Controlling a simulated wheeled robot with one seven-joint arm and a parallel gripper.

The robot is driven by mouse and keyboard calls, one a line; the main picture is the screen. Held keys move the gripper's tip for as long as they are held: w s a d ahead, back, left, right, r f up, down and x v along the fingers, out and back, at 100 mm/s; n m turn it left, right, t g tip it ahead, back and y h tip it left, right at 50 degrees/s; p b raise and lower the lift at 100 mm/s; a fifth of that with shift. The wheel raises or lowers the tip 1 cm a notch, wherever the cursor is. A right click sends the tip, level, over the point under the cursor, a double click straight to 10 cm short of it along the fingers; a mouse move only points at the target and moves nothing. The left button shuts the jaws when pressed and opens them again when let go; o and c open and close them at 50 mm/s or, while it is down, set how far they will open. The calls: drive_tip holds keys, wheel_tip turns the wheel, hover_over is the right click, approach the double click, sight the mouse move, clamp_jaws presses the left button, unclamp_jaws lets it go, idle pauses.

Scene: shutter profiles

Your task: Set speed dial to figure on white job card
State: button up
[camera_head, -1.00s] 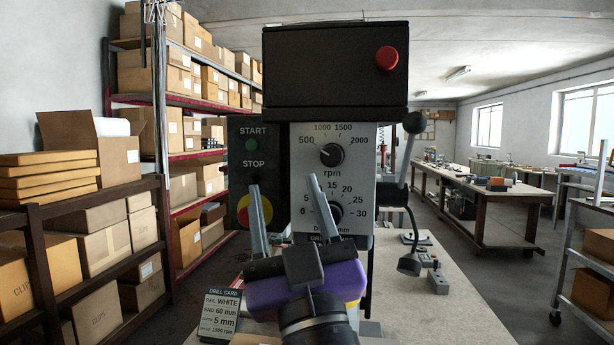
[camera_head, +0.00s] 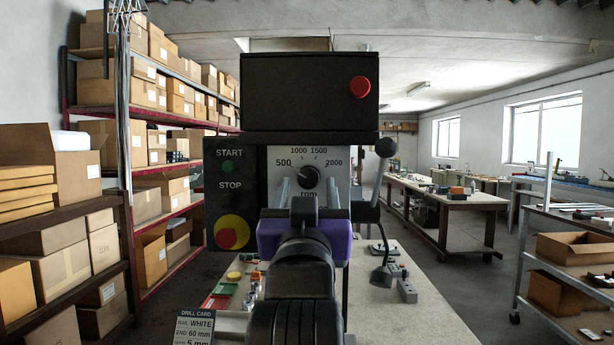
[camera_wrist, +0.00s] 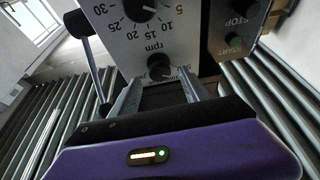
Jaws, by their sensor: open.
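The speed dial (camera_head: 308,178) is a dark round knob on the white drill panel, with 500, 1000, 1500 and 2000 around it. Its white mark points up and left, near 500. My gripper (camera_head: 308,188) is open in front of the panel, with one finger on each side just below the dial. In the wrist view the dial (camera_wrist: 160,68) shows near and between the fingertips (camera_wrist: 160,84); I cannot tell whether they touch it.
The depth knob (camera_wrist: 140,8) is on the same panel, hidden behind my gripper in the head view. Left of the panel are START, STOP and a red-and-yellow emergency button (camera_head: 228,236). Small parts lie on the bench.

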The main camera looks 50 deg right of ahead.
sight(309, 178)
drive_tip(key=shift+x, duration=1.2)
clamp_jaws()
